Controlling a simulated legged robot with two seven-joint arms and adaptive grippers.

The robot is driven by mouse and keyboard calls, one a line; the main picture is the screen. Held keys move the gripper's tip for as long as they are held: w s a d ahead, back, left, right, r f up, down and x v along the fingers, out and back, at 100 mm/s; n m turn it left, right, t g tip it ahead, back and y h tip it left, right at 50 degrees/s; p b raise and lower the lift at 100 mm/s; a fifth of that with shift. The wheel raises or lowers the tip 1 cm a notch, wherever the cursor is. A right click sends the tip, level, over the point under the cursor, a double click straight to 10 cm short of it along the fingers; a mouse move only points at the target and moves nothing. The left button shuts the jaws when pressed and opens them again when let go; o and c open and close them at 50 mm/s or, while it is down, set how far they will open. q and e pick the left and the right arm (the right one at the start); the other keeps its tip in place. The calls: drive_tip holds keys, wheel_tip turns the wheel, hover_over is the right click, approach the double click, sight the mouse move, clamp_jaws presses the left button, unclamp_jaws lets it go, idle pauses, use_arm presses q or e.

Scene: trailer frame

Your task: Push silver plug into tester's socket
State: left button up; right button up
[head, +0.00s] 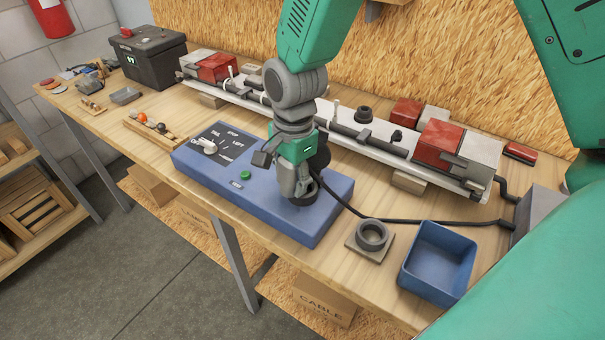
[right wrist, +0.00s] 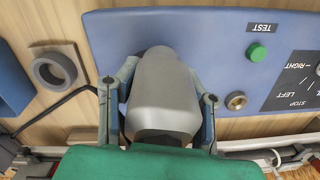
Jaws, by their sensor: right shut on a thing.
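The tester is a blue box (head: 203,163) on the workbench, with a dial, a green button and printed labels. In the right wrist view its blue top (right wrist: 115,35) lies under the plug. My right gripper (head: 298,192) points down over the right half of the tester. It is shut on the silver plug (right wrist: 165,88), a thick grey body between the two fingers. A dark round edge shows at the plug's far end, against the tester's top. The socket is largely hidden there, and I cannot tell how deep the plug sits. My left gripper is not in view.
A black cable (head: 345,205) runs right from near the gripper. A grey ring holder (head: 371,236) and an open blue bin (head: 438,262) stand at the right front. A long light bar with red lamps (head: 440,143) lies behind the tester. A black battery box (head: 148,58) stands back left.

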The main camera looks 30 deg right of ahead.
drive_tip(key=shift+a+f, duration=0.15)
drive_tip(key=shift+a, duration=0.8)
drive_tip(key=shift+d+f, duration=0.1)
drive_tip(key=shift+f, duration=0.05)
drive_tip(key=d, duration=0.3)
drive_tip(key=shift+d+f, duration=0.4)
drive_tip(key=shift+c, duration=1.1)
drive_tip(key=shift+d, duration=0.15)
drive_tip(key=shift+a, duration=0.85)
clamp_jaws()
drive_tip(key=shift+a+r, duration=0.1)
drive_tip(key=shift+a, duration=0.5)
drive_tip(key=shift+d, duration=0.65)
drive_tip(key=shift+d+f, duration=0.25)
drive_tip(key=shift+d, duration=0.3)
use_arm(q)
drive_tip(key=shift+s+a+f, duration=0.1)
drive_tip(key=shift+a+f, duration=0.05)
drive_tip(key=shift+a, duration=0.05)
use_arm(e)
drive_tip(key=shift+a, duration=0.4)
